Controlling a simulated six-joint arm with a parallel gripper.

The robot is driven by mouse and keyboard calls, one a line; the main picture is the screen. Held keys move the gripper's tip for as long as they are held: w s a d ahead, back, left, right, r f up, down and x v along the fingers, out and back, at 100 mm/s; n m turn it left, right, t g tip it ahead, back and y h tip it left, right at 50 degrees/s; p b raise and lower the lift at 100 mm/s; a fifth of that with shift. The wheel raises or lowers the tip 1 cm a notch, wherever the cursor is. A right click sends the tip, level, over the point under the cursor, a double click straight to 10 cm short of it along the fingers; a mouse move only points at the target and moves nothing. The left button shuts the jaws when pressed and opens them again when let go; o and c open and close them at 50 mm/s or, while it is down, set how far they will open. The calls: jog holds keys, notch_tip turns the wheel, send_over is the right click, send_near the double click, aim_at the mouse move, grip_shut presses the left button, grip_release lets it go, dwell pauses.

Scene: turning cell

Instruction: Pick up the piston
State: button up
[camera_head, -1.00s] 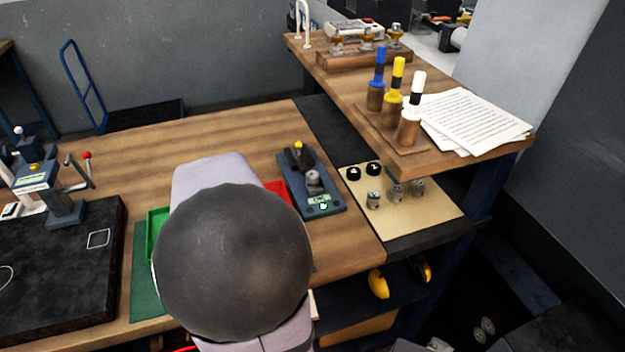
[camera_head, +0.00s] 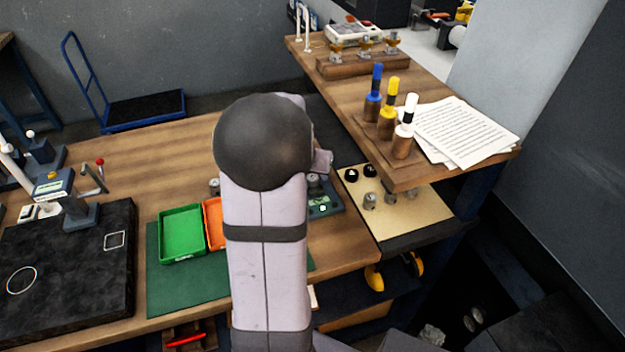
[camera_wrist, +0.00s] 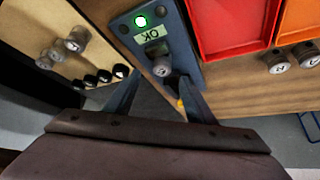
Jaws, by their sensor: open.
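A grey metal piston (camera_wrist: 157,52) stands on the blue gauge (camera_wrist: 172,27), just below its lit green lamp and "OK" display in the wrist view. In the head view, the piston (camera_head: 314,182) shows just right of my arm, which covers much of the gauge (camera_head: 326,208). In the wrist view my gripper (camera_wrist: 158,80) is open, its two fingers pointing toward the piston from either side. I cannot tell whether they touch it. The fingers are hidden behind my arm in the head view.
More pistons (camera_wrist: 278,62) stand by the red tray (camera_wrist: 232,28). Several others (camera_head: 370,200) stand on the tan board (camera_head: 432,222) with black numbered caps (camera_head: 351,174). A green tray (camera_head: 181,233) and an orange tray (camera_head: 214,222) lie left of my arm. Three coloured-handled tools (camera_head: 387,120) stand on the raised shelf.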

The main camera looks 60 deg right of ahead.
jog(key=shift+w+x, duration=0.1)
jog(key=shift+x, duration=1.7)
jog(key=shift+w+x, duration=0.15)
jog(key=shift+x, duration=1.65)
grip_shut()
jog(key=shift+r, duration=0.1)
notch_tip(320, 180, up, 10)
jog(key=p, duration=0.2)
jog(key=shift+p, duration=0.35)
